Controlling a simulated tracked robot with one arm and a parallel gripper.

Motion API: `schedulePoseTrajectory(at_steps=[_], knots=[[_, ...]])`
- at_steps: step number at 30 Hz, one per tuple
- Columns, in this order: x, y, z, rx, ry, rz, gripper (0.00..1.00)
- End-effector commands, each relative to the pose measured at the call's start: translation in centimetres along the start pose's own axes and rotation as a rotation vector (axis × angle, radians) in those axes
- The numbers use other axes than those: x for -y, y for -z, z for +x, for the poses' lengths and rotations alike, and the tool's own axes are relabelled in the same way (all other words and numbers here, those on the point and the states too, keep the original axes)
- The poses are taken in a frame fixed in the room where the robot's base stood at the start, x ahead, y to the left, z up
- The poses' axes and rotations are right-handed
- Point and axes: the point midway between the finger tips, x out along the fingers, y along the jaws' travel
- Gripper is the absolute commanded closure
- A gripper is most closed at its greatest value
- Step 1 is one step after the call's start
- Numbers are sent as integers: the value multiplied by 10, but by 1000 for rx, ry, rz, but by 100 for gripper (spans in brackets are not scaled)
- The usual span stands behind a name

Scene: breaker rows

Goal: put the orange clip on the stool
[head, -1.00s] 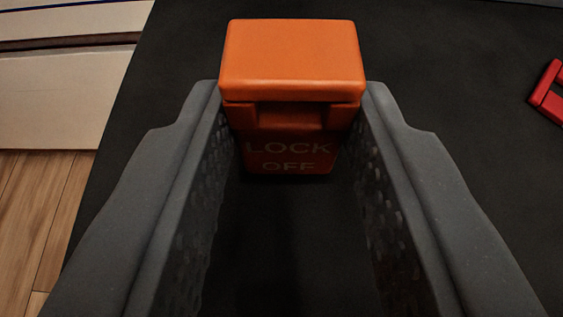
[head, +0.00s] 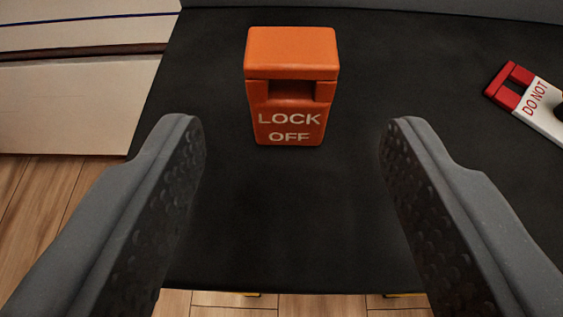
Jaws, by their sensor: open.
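The orange clip (head: 291,88) is a block with a notch and the words "LOCK OFF" on its front. It stands upright on a black surface (head: 220,230), which may be the stool's top; I cannot tell for sure. My gripper (head: 290,125) is open and empty. Its two grey fingers are spread wide, one to the left and one to the right of the clip. The clip is beyond the fingertips and touches neither finger.
A red and white tag (head: 533,103) reading "DO NOT" lies on the black surface at the right. Wooden floor (head: 45,205) shows at the left and below the near edge. A pale panel (head: 80,100) stands at the far left. The surface around the clip is clear.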

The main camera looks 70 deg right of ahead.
Motion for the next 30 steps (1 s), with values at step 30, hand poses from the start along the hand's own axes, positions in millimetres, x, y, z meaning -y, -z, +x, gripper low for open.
schedulePoseTrajectory(at_steps=[30], knots=[[38, 24, -90, 25, 82, 62, 48]])
